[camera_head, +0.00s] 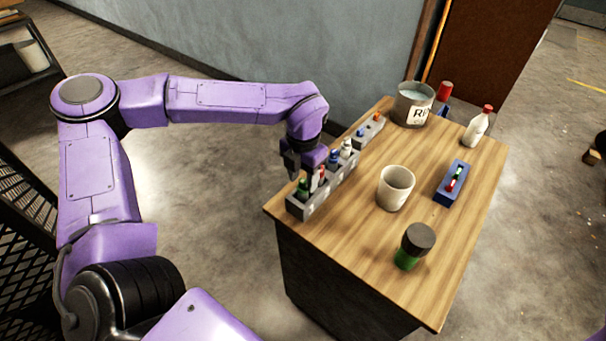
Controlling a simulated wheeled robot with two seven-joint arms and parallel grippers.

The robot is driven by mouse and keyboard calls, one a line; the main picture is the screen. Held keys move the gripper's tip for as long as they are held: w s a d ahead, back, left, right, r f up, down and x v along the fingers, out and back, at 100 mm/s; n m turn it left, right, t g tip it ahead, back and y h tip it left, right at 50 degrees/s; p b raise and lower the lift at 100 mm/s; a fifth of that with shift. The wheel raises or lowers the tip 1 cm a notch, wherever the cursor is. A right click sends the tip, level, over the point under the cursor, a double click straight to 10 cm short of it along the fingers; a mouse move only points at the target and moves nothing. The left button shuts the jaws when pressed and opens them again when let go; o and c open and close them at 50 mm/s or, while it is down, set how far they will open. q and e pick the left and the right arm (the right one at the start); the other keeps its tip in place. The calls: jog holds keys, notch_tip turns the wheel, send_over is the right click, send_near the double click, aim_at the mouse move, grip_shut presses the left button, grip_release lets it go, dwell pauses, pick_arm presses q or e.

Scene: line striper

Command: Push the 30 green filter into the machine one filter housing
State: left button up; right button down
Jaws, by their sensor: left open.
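A grey slotted rack (323,199) stands along the table's left edge. It holds a small green piece (303,187), which may be the 30 green filter, at its near end. A red, a blue (334,157) and a white piece (346,148) stand farther along it. My left gripper (307,176) is open, pointing down over the near part of the rack, close to the green and red pieces. It partly hides them, and I cannot tell whether it touches them. I cannot tell which holder is the machine one filter housing. My right gripper is out of view.
A smaller grey holder (370,131) with blue and orange pieces stands behind the rack. A blue holder (451,186), a beige cup (396,187), a dark-capped green container (414,246), a labelled can (412,105) and a red-capped white bottle (477,127) share the wooden table (352,251).

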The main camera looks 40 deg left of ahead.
pick_arm(q)
grip_shut()
jog(key=shift+r+p, duration=0.65)
jog(key=shift+p, duration=0.05)
jog(key=shift+r+p, duration=3.4)
jog(key=shift+r, duration=0.1)
jog(key=shift+f, duration=0.1)
